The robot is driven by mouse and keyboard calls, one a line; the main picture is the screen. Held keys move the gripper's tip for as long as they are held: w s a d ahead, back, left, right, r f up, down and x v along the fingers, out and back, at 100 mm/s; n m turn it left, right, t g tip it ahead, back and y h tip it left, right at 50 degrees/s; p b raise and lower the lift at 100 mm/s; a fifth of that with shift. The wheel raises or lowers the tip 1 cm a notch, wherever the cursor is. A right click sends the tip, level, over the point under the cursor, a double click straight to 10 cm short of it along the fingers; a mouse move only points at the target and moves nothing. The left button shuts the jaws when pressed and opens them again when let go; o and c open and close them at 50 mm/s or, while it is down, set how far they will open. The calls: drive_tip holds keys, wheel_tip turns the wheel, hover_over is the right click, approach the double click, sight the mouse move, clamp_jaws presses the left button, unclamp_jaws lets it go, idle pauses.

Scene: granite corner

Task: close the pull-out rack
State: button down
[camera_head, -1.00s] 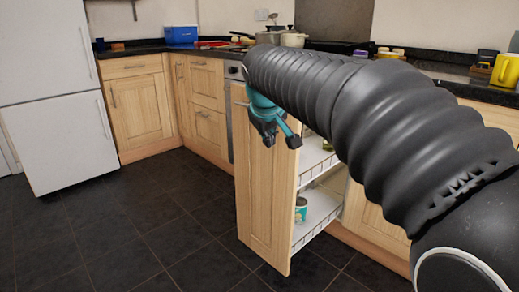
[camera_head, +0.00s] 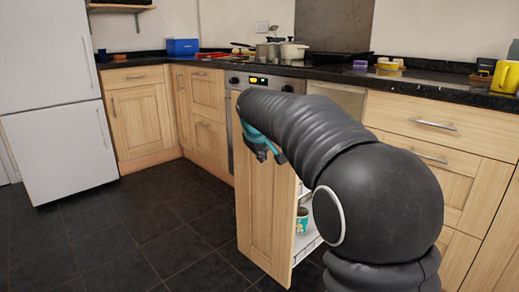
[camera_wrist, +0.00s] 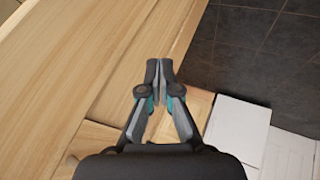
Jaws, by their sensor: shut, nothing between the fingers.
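The pull-out rack (camera_head: 265,205) stands out from the row of base cabinets, with its tall pale wooden front panel facing the open floor. Behind the panel, part of a white lower shelf (camera_head: 305,243) shows with a teal can (camera_head: 302,222) on it. My arm hides much of the rack's side and upper part. My gripper (camera_head: 268,157) is shut and empty, near the upper part of the panel. In the wrist view its closed fingertips (camera_wrist: 159,78) are over the wooden panel (camera_wrist: 130,65), close to its edge. I cannot tell if they touch it.
An oven (camera_head: 265,82) and a dark countertop (camera_head: 420,83) with pots, a yellow mug (camera_head: 505,76) and other items lie behind. Corner cabinets (camera_head: 140,110) and a white fridge (camera_head: 60,130) stand left. The dark tiled floor (camera_head: 150,235) in front is clear.

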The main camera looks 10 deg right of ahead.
sight(271, 158)
drive_tip(key=shift+w+d+r, duration=0.1)
drive_tip(key=shift+w+d, duration=0.4)
drive_tip(key=shift+d, duration=0.3)
drive_tip(key=shift+w+d+r, duration=0.1)
drive_tip(key=shift+w+d, duration=0.4)
drive_tip(key=shift+d, duration=0.25)
